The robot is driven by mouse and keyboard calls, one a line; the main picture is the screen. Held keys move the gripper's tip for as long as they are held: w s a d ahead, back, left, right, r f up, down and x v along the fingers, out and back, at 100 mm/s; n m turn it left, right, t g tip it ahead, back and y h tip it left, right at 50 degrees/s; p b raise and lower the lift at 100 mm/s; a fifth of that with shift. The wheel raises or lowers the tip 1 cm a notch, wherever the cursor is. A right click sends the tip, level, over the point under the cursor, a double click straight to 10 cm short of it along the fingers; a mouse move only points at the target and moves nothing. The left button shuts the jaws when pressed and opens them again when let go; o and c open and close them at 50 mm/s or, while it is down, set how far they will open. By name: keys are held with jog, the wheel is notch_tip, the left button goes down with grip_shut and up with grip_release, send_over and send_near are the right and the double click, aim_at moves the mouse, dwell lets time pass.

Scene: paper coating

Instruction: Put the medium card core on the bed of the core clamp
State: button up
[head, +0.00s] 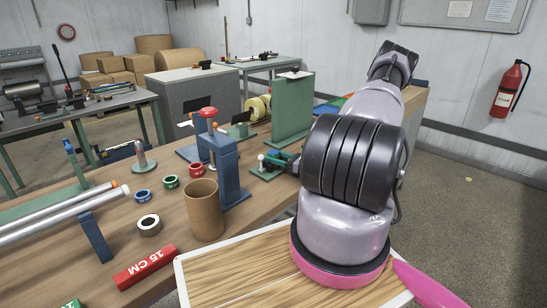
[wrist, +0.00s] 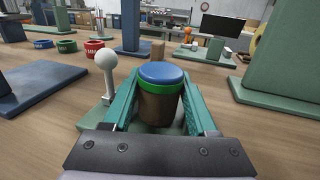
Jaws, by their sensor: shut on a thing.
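The medium card core (wrist: 160,101) is a short brown cylinder with a green band and a blue top, upright in the wrist view. My gripper (wrist: 165,92) has teal fingers shut on its two sides.
A blue stand with a red knob (head: 222,160) and a tall green panel (head: 292,108) stand near the clamp. Bare wood shows around the rings.

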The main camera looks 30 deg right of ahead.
jog(key=shift+f, duration=0.3)
